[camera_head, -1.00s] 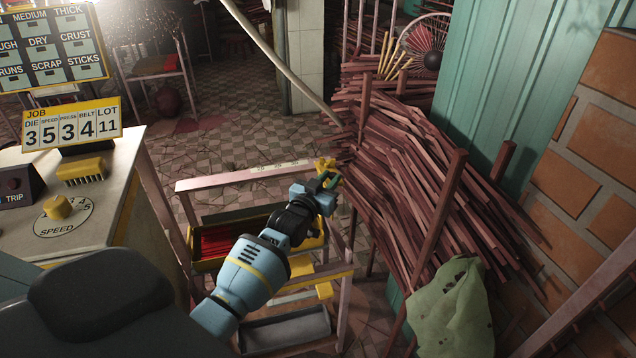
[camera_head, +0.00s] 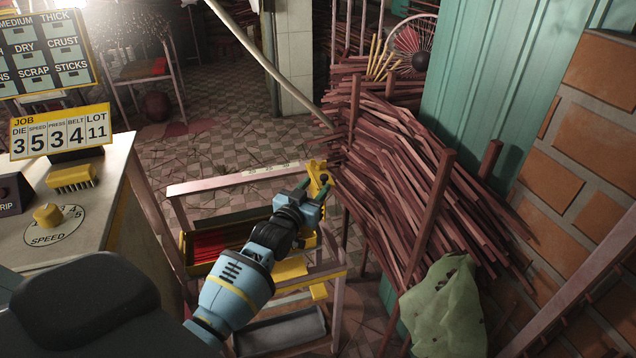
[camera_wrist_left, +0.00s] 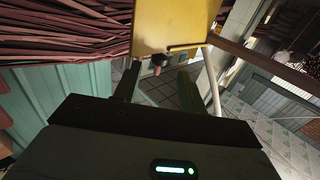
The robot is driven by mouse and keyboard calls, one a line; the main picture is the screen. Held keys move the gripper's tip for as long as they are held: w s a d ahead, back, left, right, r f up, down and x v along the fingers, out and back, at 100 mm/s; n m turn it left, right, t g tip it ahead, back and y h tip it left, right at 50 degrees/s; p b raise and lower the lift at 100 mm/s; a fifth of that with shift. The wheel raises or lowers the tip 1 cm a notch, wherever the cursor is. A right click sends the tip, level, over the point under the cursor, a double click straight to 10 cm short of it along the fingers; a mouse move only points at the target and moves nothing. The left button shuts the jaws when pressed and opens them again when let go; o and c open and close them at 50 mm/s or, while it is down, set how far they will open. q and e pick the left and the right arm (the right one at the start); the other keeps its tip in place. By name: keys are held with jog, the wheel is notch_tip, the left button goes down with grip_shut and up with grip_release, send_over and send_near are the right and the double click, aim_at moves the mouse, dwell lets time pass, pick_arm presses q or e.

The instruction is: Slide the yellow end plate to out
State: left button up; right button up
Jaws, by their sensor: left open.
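The yellow end plate (camera_head: 316,172) stands at the right end of a pale pink rail with a marked scale (camera_head: 262,172). It also fills the top middle of the left wrist view (camera_wrist_left: 170,22), with a dark round-ended knob (camera_wrist_left: 160,60) sticking out from it. My left gripper (camera_head: 314,187) is open, just in front of the plate. In the left wrist view its two fingers (camera_wrist_left: 158,82) point at the plate, with the knob seen between them and nothing clamped. Whether a finger touches the knob I cannot tell. My right gripper is not in view.
A large heap of red-brown sticks (camera_head: 400,170) lies close right of the plate. Below the rail are a yellow-edged tray of red sticks (camera_head: 212,243) and a grey tray (camera_head: 282,330). A green cloth (camera_head: 445,305) hangs at lower right. The control bench (camera_head: 100,190) is at left.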

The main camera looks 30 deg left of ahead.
pick_arm(q)
jog(key=s, duration=0.4)
jog(key=shift+s+d, duration=0.2)
jog(key=shift+s, duration=0.1)
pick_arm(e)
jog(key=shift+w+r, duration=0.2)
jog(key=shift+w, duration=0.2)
pick_arm(q)
jog(key=shift+f, duration=0.1)
